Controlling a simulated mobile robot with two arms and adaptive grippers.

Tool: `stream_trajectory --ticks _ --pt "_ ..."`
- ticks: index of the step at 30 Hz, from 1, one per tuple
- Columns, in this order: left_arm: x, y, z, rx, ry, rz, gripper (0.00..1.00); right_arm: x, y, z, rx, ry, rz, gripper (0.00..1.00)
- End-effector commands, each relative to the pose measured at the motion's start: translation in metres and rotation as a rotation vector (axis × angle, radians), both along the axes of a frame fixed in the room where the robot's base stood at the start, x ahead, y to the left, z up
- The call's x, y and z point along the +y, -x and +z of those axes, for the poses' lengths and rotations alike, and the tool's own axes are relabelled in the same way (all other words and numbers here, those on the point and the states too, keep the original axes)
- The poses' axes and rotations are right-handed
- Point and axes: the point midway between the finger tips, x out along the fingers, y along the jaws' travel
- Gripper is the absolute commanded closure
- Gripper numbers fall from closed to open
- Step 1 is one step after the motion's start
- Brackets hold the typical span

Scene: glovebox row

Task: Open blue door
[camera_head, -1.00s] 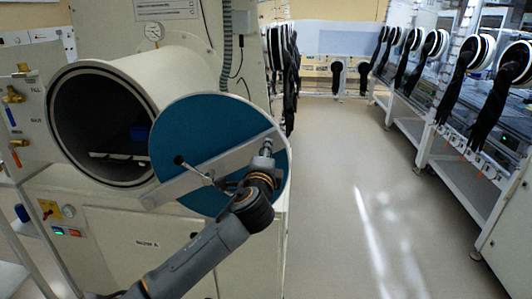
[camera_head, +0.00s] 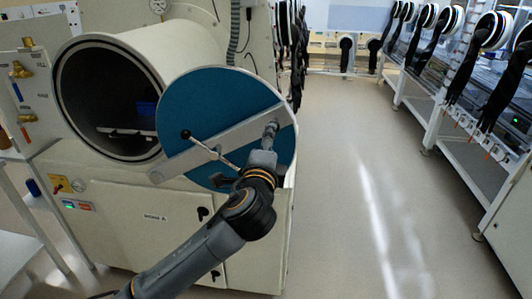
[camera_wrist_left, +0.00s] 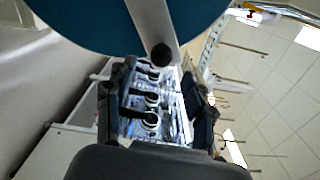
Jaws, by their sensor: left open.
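The round blue door (camera_head: 205,105) stands swung away from the mouth of the white cylindrical chamber (camera_head: 110,100), to its right. A grey bar (camera_head: 215,148) crosses its face, with a thin handle rod ending in a black knob (camera_head: 186,134). My left gripper (camera_head: 264,152) is at the right part of the door, by the bar's end; its fingers are small there. In the left wrist view, the blue door (camera_wrist_left: 95,20) and bar fill the top, with a dark round knob (camera_wrist_left: 161,54) near the open fingers (camera_wrist_left: 155,80). Contact cannot be told. My right gripper is not in view.
A blue item (camera_head: 146,108) and a pale shelf (camera_head: 125,131) are inside the chamber. A cabinet (camera_head: 145,215) stands below it. Gloveboxes with hanging black gloves (camera_head: 432,45) line the right side. The floor aisle (camera_head: 345,190) between is clear.

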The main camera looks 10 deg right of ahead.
Motion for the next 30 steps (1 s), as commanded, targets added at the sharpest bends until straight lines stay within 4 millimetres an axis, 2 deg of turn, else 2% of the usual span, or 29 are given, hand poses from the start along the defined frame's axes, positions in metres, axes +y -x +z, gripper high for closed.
stream_trajectory --ticks 3,9,22,23,26,29,30 --pt "0.007 0.02 -0.001 0.0 0.0 -0.001 0.46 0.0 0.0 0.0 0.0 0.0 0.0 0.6" --pt "0.014 0.038 0.0 0.0 -0.001 0.001 0.46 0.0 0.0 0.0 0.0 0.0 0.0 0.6" --pt "0.017 0.039 -0.005 0.011 0.002 0.005 0.46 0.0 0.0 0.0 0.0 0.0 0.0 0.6" --pt "0.018 0.036 -0.01 0.023 0.007 0.008 0.46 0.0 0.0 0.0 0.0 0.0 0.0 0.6" --pt "0.027 0.021 -0.044 0.101 0.038 0.03 0.46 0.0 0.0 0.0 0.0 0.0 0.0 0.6" --pt "0.044 0.001 -0.102 0.229 0.098 0.07 0.46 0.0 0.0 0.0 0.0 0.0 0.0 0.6" --pt "0.053 -0.006 -0.131 0.287 0.127 0.089 0.46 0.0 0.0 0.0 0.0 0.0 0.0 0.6"
